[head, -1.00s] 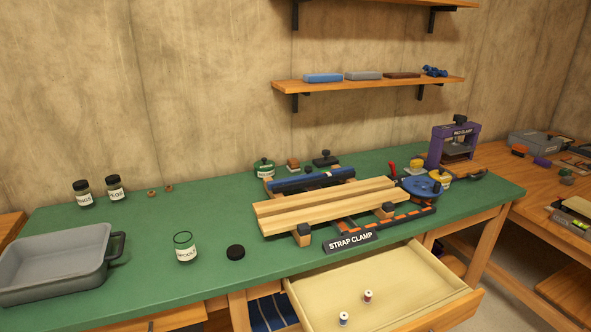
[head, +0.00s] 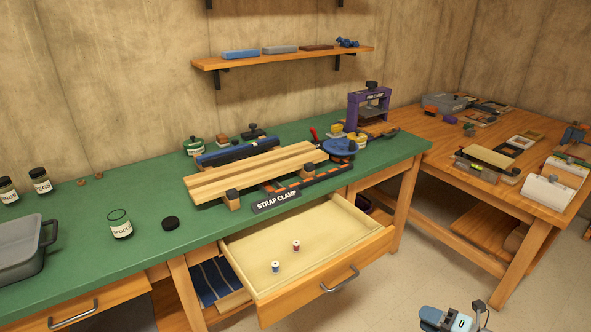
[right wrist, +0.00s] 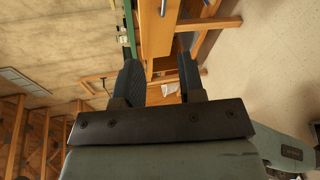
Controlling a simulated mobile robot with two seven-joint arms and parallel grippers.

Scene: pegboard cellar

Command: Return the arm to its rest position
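My right arm and gripper (head: 452,320) show only in part at the bottom right edge of the head view, over the floor and apart from the bench. In the right wrist view the two dark fingers of my right gripper (right wrist: 160,72) stand well apart with nothing held between them. My left gripper is in neither view.
The green bench (head: 100,235) carries a strap clamp (head: 275,202) with wooden boards, an open jar (head: 120,224), a black lid (head: 170,223) and a grey tray (head: 20,250). An open drawer (head: 330,225) with two spools juts out. A wooden table (head: 440,165) stands right; floor between is clear.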

